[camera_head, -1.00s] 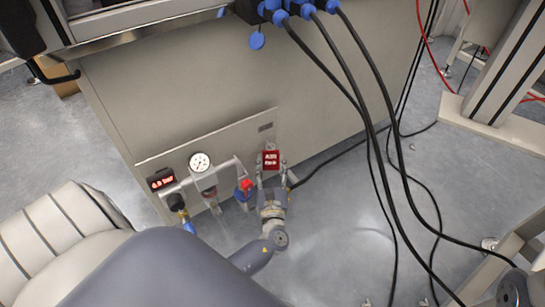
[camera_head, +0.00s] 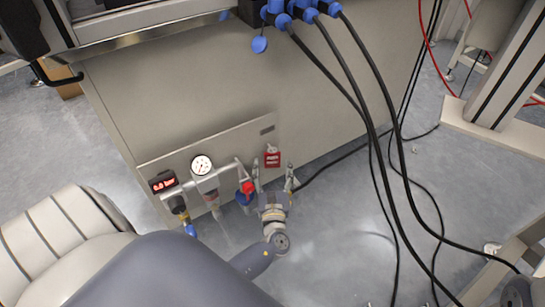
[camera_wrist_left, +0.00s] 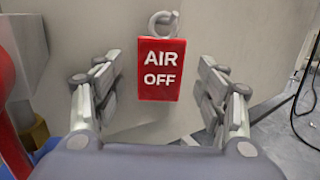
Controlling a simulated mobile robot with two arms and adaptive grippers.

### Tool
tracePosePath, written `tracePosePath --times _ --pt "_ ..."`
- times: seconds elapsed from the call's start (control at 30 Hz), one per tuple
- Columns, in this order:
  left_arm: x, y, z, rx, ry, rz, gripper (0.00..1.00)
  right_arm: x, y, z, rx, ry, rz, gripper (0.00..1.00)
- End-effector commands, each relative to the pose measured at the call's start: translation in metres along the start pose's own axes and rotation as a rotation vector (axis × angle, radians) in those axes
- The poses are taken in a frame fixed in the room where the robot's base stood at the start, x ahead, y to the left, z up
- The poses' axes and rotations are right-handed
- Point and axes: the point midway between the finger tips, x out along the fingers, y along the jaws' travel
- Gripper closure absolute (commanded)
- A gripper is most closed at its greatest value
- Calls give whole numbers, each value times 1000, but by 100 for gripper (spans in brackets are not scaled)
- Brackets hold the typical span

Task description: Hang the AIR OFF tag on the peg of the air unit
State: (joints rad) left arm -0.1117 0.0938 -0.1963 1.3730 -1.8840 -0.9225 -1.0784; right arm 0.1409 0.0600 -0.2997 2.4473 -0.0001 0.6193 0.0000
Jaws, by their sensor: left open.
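The red AIR OFF tag (camera_head: 273,159) hangs upright against the panel of the air unit (camera_head: 225,146), to the right of its gauge and red knob. In the left wrist view the tag (camera_wrist_left: 160,78) faces me, with a pale ring (camera_wrist_left: 163,22) at its top. The ring sits at the peg's place, but the peg itself is hard to make out. My left gripper (camera_head: 273,174) is open just below and in front of the tag. In the left wrist view its fingers (camera_wrist_left: 159,82) stand apart on both sides, clear of the tag. My right gripper is not in view.
The round gauge (camera_head: 201,165), a red-lit pressure display (camera_head: 163,181) and the red knob (camera_head: 248,188) are left of my left gripper. Black cables (camera_head: 370,120) run down on the right. The floor right of the gripper is mostly clear.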

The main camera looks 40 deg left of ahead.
Motion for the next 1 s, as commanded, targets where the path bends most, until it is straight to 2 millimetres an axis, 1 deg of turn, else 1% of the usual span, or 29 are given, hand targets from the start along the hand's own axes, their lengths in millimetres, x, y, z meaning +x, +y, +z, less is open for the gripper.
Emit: tracePosePath --times 0.17,0.27,0.37,0.6,0.7,0.83,1.0 --pt "0 0 3 -2 0 1 34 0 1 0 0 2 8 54" --pt "1 0 11 -3 0 2 34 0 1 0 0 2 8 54" --pt "2 0 25 -4 -1 0 34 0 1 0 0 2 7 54" --pt "6 0 65 -5 -1 1 34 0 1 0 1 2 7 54" --pt "7 0 80 -4 -1 1 34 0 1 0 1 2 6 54" --pt "8 0 92 -3 0 1 34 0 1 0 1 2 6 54" --pt "9 0 99 0 1 0 34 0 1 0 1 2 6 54"
